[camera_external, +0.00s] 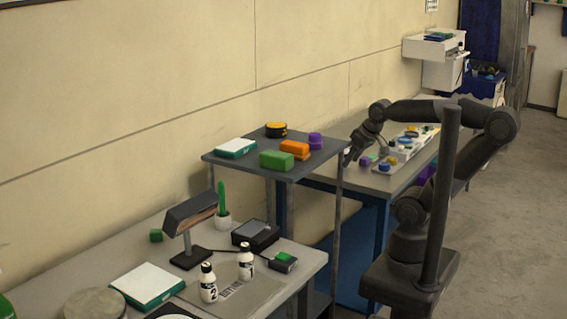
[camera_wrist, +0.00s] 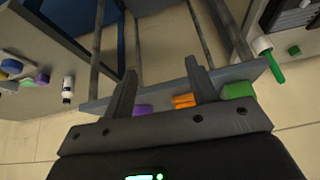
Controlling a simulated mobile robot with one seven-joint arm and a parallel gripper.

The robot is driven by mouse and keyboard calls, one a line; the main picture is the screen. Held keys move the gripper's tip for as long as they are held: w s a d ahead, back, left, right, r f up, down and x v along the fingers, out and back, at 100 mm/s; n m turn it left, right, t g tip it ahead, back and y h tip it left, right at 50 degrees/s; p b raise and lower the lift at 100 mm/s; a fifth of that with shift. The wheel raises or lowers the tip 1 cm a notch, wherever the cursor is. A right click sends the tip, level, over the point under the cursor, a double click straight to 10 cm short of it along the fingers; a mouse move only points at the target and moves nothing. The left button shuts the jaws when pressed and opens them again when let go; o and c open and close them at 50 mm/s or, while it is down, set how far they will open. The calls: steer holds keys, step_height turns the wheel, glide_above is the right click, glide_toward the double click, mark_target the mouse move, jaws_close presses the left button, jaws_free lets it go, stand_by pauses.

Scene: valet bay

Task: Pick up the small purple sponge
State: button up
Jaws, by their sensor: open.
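A small purple sponge (camera_external: 315,141) sits on the dark grey upper shelf (camera_external: 222,158), near its right end. It also shows in the wrist view (camera_wrist: 143,109), partly hidden behind the left finger. An orange sponge (camera_external: 294,149) and a larger green sponge (camera_external: 276,160) lie beside it. My gripper (camera_external: 349,155) is open and empty, just right of the shelf's right end. In the wrist view my gripper (camera_wrist: 161,68) has its fingers spread, with shelf and rack frame between and beyond them. Contact with the shelf cannot be told.
Another purple item (camera_external: 365,160) lies on the far bench, near a tray (camera_external: 395,160) of small things. The shelf also carries a yellow-and-black round item (camera_external: 276,130) and a green-and-white box (camera_external: 235,148). A lamp (camera_external: 190,225) and bottles (camera_external: 208,284) crowd the near bench.

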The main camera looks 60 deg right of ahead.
steer(key=w+d+m+g, duration=0.1)
steer(key=w+d+m, duration=0.4)
steer(key=d+m, duration=0.1)
steer(key=w+d+r+m+g, duration=0.1)
steer(key=w+d+m, duration=0.5)
steer(key=d, duration=0.3)
steer(key=w+d+r+m, duration=0.1)
steer(key=w+d+m, duration=0.5)
steer(key=d+m, duration=0.1)
steer(key=shift+d+r+g, duration=0.15)
steer(key=shift+d+g, duration=0.1)
steer(key=shift+g, duration=0.15)
steer(key=w+d+f+m, duration=0.3)
steer(key=d+m, duration=0.3)
steer(key=d, duration=0.4)
steer(key=m+g, duration=0.3)
steer(key=m, duration=0.8)
glide_above(365, 158)
step_height(365, 158, down, 10)
steer(key=f, duration=0.4)
steer(key=shift+w+d+f, duration=0.1)
steer(key=shift+d+f, duration=0.05)
steer(key=shift+d, duration=0.25)
steer(key=shift+a+f, duration=0.2)
steer(key=shift+f, duration=2.85)
steer(key=shift+c, duration=0.3)
